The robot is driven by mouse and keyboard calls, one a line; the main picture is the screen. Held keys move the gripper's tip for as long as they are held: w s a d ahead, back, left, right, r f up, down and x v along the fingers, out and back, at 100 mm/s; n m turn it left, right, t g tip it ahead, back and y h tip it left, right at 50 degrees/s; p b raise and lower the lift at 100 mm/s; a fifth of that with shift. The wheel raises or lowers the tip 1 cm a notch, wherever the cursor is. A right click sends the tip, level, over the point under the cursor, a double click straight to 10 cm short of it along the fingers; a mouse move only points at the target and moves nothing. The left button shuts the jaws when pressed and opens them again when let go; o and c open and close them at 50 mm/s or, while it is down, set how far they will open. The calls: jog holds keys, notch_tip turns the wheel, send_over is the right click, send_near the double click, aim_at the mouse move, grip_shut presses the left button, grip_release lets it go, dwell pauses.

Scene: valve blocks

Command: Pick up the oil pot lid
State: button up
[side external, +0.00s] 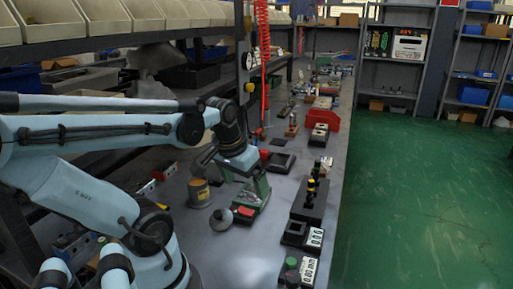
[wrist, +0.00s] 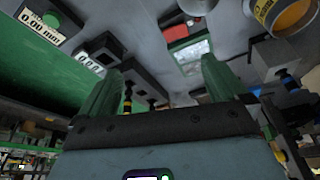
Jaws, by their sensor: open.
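A round grey lid-like piece (side external: 221,220), probably the oil pot lid, lies on the bench in front of the pot. In the wrist view the pot (wrist: 285,14) is cut off at the top right, and the grey piece (wrist: 197,5) is at the top edge. My gripper (side external: 252,200) points down with green fingers, to the right of the grey piece and apart from it. In the wrist view the fingers (wrist: 160,85) are spread, with nothing held.
A red-topped box (side external: 245,213) lies close by my fingertips; it shows in the wrist view too (wrist: 187,32). A dark block with black and yellow plugs (side external: 312,198) and display boxes (side external: 315,238) stand to the right. Several valve parts line the bench behind.

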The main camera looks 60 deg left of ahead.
aim_at(218, 211)
jog(key=s+a+n+g, duration=0.2)
jog(key=s+a+n, duration=0.25)
jog(key=s, duration=0.25)
jog(key=shift+m+h, duration=0.3)
jog(key=shift+m, duration=0.15)
jog(key=shift+w+a+f, duration=0.15)
jog(key=shift+f, duration=0.9)
jog(key=shift+w+a+f, duration=0.1)
jog(key=shift+w+f, duration=0.1)
jog(key=shift+f, duration=0.9)
jog(key=shift+w+a+f, duration=0.15)
jog(key=shift+f, duration=0.9)
jog(key=shift+w+d+f, duration=0.1)
jog(key=shift+w+f, duration=0.05)
jog(key=shift+f, duration=0.7)
jog(key=shift+w+d+f, duration=0.1)
jog(key=shift+w+f, duration=0.05)
jog(key=shift+f, duration=0.65)
jog(key=shift+a+f, duration=0.1)
jog(key=shift+f, duration=1.05)
jog(key=c, duration=1.1)
